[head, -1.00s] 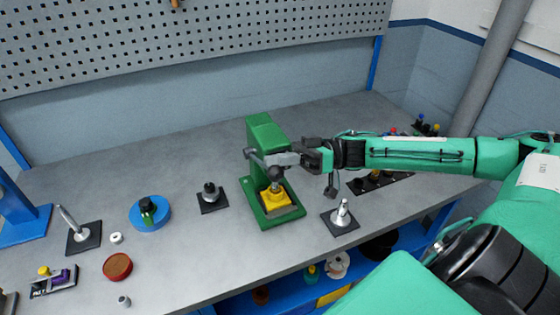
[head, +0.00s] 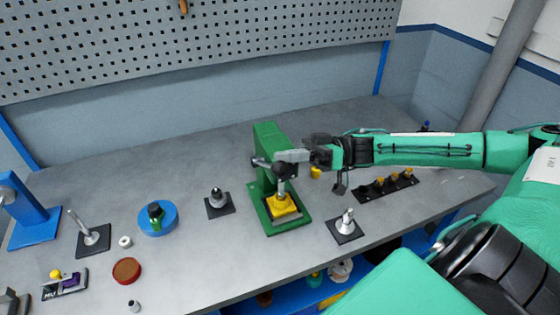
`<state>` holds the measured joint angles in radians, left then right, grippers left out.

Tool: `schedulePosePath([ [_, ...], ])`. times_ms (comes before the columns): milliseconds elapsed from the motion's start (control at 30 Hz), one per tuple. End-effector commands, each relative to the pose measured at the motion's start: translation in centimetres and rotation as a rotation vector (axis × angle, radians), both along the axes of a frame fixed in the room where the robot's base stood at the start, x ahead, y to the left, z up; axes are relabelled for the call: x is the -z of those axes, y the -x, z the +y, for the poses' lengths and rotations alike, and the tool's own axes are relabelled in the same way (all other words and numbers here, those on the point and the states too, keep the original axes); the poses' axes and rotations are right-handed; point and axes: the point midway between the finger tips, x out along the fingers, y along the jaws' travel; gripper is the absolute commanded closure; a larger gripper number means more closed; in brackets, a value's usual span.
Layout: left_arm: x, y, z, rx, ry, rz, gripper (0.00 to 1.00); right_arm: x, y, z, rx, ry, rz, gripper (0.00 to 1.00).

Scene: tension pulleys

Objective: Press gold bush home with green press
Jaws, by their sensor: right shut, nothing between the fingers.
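The green press (head: 268,145) stands near the middle of the bench, with its green base (head: 272,226) toward me. A yellow block (head: 283,208) sits on that base under the press's dark ram. I cannot make out the gold bush as a separate part there; it is too small or hidden by the ram. My right gripper (head: 288,156) comes in from the right, at the front of the press head by the dark lever knob (head: 283,171). It is shut and empty. I cannot tell if it touches the lever. My left gripper is not in view.
Small posts on dark plates stand left (head: 218,202) and right (head: 346,224) of the press. A dark rack (head: 372,194) with yellow-topped parts lies right. A blue disc (head: 160,220), a reddish disc (head: 127,270) and a blue stand (head: 30,222) are at left.

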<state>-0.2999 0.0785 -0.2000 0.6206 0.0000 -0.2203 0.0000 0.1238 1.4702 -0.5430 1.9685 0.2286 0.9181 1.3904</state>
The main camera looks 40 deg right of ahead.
Motion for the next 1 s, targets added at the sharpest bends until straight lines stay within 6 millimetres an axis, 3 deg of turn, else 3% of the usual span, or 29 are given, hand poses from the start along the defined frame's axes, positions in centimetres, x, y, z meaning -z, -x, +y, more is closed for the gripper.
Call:
schedulePosePath([
  [500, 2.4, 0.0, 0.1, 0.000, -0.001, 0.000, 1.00, 0.8, 2.0, -6.5, -0.001, 0.000, -0.002, 1.00],
  [667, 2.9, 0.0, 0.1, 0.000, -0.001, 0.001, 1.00, 0.8, 2.2, -7.2, 0.004, -0.013, 0.004, 1.00],
  [1000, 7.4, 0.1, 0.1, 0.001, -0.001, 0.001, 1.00, 1.1, 1.4, -7.9, 0.142, -0.290, 0.201, 1.00],
])
